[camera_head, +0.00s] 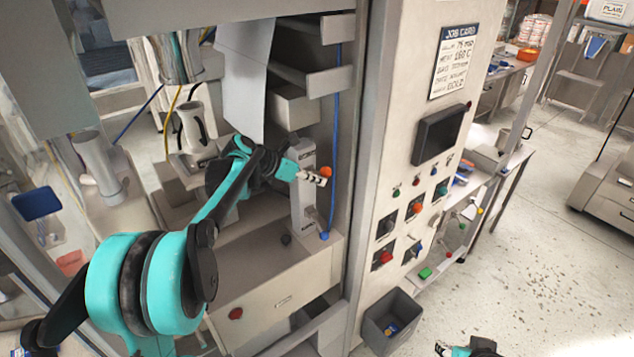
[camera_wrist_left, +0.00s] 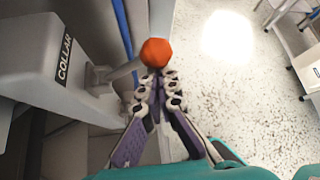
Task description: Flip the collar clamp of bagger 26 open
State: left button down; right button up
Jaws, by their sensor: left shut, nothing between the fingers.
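The collar clamp shows as a lever with an orange knob (camera_head: 326,171) on the pale upright housing inside the machine bay. In the left wrist view the orange knob (camera_wrist_left: 154,52) sits at the end of a grey rod, beside a housing labelled COLLAR (camera_wrist_left: 66,58). My left gripper (camera_head: 319,179) is shut and empty, its tips right by the knob. In the wrist view the closed fingertips (camera_wrist_left: 157,76) lie just below the knob; I cannot tell whether they touch. My right gripper (camera_head: 443,349) only partly shows at the bottom edge.
A control panel (camera_head: 410,215) with buttons, a dark screen (camera_head: 438,134) and a job card (camera_head: 454,61) stands right of the bay. A blue hose (camera_head: 334,120) runs down beside the lever. A grey bin (camera_head: 391,322) is below. Open floor lies to the right.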

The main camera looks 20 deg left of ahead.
dwell(0.4)
pick_arm(q)
notch_tip(320, 180, down, 5)
jog(key=s+b, duration=0.1)
jog(key=b, duration=0.3)
jog(key=v, duration=1.1)
jog(key=shift+d+r, duration=0.3)
jog(key=shift+r, duration=0.05)
